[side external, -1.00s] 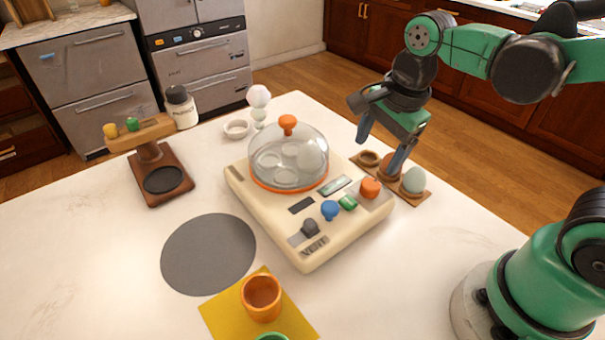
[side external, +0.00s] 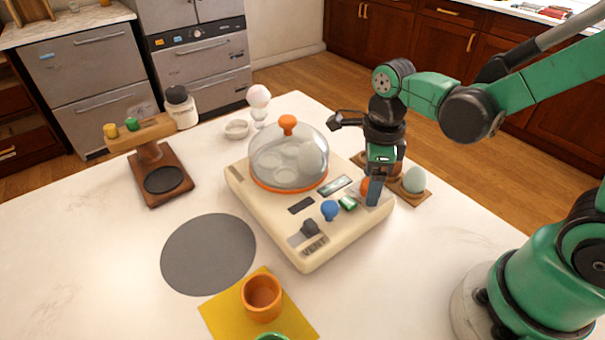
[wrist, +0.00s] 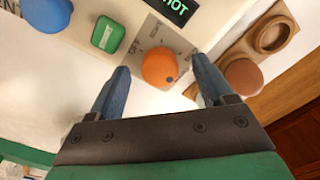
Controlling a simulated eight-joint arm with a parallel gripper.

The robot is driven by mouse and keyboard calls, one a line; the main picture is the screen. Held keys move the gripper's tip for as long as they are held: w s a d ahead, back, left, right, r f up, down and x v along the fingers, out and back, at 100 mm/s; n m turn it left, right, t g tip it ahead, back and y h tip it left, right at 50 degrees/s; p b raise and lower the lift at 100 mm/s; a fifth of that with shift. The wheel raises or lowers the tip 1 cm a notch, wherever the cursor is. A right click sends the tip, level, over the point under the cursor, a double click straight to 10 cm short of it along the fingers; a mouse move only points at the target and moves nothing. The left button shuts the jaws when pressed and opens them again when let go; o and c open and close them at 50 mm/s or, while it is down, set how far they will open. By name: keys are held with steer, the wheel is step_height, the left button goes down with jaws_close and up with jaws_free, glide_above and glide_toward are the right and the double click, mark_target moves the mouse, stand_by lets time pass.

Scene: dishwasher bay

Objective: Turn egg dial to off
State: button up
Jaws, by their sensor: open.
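The egg dial is the orange knob (wrist: 160,66) on the front right corner of the cream egg cooker (side external: 307,245). In the wrist view it lies between the tips of my open gripper (wrist: 160,72), with a gap on both sides. A dark dot shows on the knob's lower right, and "OFF" is printed at its left. In the side view my gripper (side external: 372,190) points down at the dial and hides much of it. The cooker's display (wrist: 174,8) reads "HOT". A clear dome with an orange handle (side external: 288,124) covers the cooker's top.
A green button (wrist: 107,33) and a blue knob (wrist: 47,14) sit left of the dial. A wooden stand with a pale egg (side external: 414,179) is close on the right. An orange cup (side external: 262,297) stands on a yellow mat in front.

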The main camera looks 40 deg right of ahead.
steer(key=shift+f, duration=0.15)
jaws_close()
